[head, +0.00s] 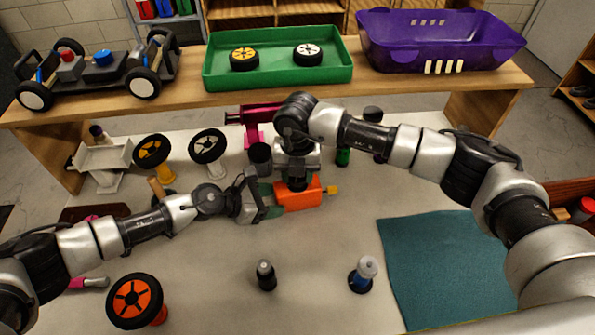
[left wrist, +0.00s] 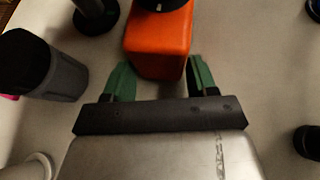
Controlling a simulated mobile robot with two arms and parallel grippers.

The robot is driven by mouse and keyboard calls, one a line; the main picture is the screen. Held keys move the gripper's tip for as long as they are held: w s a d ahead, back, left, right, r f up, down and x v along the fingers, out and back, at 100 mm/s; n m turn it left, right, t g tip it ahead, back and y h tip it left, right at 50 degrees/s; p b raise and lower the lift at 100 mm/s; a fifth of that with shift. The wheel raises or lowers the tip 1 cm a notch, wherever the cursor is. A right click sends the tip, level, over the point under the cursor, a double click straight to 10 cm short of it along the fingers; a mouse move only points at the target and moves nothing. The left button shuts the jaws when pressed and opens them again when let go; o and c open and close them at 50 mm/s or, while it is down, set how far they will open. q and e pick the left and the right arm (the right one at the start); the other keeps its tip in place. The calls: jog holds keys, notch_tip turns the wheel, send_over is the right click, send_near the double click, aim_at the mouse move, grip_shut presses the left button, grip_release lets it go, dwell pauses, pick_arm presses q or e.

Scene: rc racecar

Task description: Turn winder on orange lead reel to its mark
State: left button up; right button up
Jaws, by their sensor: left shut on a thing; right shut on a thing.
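The orange lead reel (head: 301,196) is a box lying near the middle of the white table, with a yellow piece (head: 333,189) at its right end. My left gripper (head: 272,200) comes from the left and is shut on the reel's left end. In the left wrist view its green fingers (left wrist: 160,78) straddle the orange box (left wrist: 158,48). My right gripper (head: 297,184) points down onto the reel's top and is shut on the winder there. The winder is mostly hidden by that gripper, and I cannot make out the mark.
Wheels on stands (head: 207,147) and a magenta holder (head: 260,113) stand behind. A small dark bottle (head: 266,275), a blue-and-white bottle (head: 363,273) and an orange-hubbed wheel (head: 134,301) stand in front. A teal mat (head: 445,265) lies clear at right. A shelf behind holds a green tray (head: 280,80).

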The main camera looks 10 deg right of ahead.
pick_arm(q)
jog(key=shift+w+a+r, duration=0.1)
jog(key=shift+w, duration=0.05)
pick_arm(e)
jog(key=m, duration=0.6)
jog(key=shift+s+a+f, duration=0.1)
jog(key=shift+s+a, duration=0.05)
jog(key=m, duration=0.6)
dwell(0.4)
jog(key=o, duration=0.9)
jog(key=shift+o, duration=0.2)
jog(key=shift+r, duration=0.2)
notch_tip(320, 180, up, 12)
jog(key=shift+f, duration=0.2)
